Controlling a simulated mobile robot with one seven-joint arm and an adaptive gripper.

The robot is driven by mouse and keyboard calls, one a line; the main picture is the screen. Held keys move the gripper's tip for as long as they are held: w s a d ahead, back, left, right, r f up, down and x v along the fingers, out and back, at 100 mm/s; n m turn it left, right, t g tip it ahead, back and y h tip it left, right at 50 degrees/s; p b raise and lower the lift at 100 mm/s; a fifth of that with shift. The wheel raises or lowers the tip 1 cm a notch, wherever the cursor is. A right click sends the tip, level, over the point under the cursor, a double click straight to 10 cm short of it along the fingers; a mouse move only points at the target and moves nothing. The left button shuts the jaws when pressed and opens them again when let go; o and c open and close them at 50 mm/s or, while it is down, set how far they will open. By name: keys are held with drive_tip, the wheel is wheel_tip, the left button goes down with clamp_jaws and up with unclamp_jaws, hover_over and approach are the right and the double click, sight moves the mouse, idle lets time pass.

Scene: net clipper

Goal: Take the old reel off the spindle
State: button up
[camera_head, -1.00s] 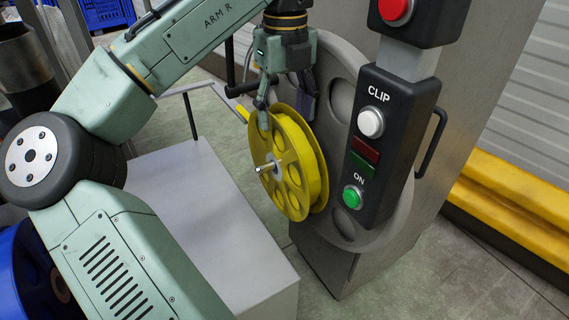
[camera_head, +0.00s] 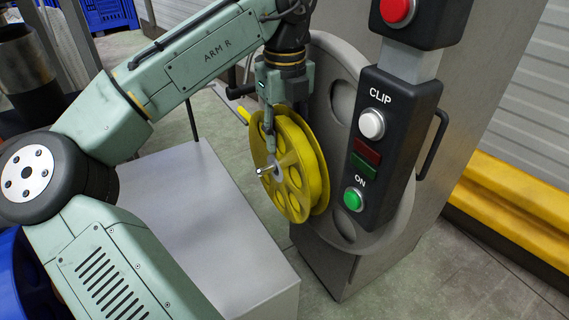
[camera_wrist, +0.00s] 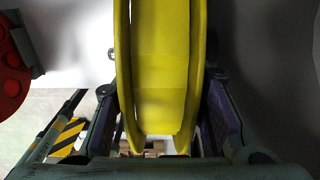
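The yellow reel (camera_head: 287,190) sits on the metal spindle (camera_head: 264,170), whose tip sticks out through the hub on the near side. My gripper (camera_head: 272,133) is above the reel, pointing down, with one finger in front of the near flange. In the wrist view the reel (camera_wrist: 160,75) shows edge-on between my two fingers (camera_wrist: 160,115), which stand apart on either side of its flanges. Thin gaps seem to show beside the flanges, though contact cannot be fully judged. The far finger is hidden behind the reel in the head view.
A grey machine with a round plate (camera_head: 345,90) stands close behind the reel. A control box (camera_head: 385,145) with buttons is just to the right. A pale grey cabinet top (camera_head: 205,215) lies below left, bare where visible. A yellow barrier (camera_head: 515,210) runs at the right.

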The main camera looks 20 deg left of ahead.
clamp_jaws()
drive_tip(key=shift+r, duration=0.1)
idle(0.7)
